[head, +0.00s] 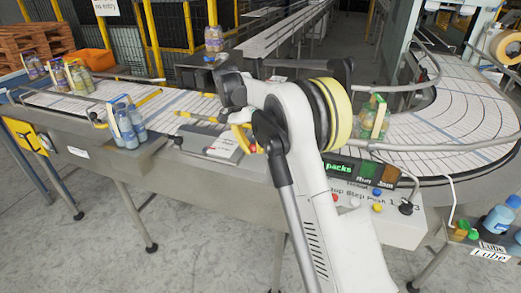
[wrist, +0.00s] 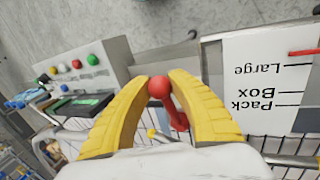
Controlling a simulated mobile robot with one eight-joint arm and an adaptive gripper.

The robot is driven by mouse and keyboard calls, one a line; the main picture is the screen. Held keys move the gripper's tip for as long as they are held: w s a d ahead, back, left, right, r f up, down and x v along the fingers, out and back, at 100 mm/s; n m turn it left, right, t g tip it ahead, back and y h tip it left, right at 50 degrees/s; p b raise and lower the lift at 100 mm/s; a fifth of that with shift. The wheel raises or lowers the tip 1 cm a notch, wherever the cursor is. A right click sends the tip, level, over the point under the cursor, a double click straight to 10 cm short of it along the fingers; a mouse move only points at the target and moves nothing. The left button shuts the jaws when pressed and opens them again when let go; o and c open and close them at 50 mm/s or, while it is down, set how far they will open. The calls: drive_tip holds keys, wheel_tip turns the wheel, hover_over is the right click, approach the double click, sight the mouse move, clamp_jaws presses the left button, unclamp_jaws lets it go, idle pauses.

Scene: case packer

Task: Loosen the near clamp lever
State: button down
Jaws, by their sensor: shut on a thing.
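The near clamp lever is a red lever with a round knob (wrist: 158,88), seen in the wrist view. My gripper (wrist: 164,80) has its two yellow fingers on either side of the knob, closed on it near the fingertips. The lever's arm slants down to the right between the fingers. In the head view my gripper (head: 247,139) is at the near edge of the conveyor, and my arm hides most of it. I cannot make out the lever there.
A scale plate (wrist: 270,85) marked Large, Box and Pack lies right of the fingers in the wrist view. A control box (head: 372,213) with buttons stands right of my arm. Bottle packs (head: 126,124) stand on the conveyor (head: 185,103) to the left.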

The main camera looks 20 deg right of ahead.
drive_tip(key=shift+w+a+m, duration=0.25)
drive_tip(key=shift+m, duration=0.35)
drive_tip(key=c, duration=1.1)
unclamp_jaws()
drive_tip(key=shift+w+a, duration=0.1)
drive_tip(key=shift+c, duration=0.2)
drive_tip(key=v, duration=1.2)
drive_tip(key=shift+w, duration=0.1)
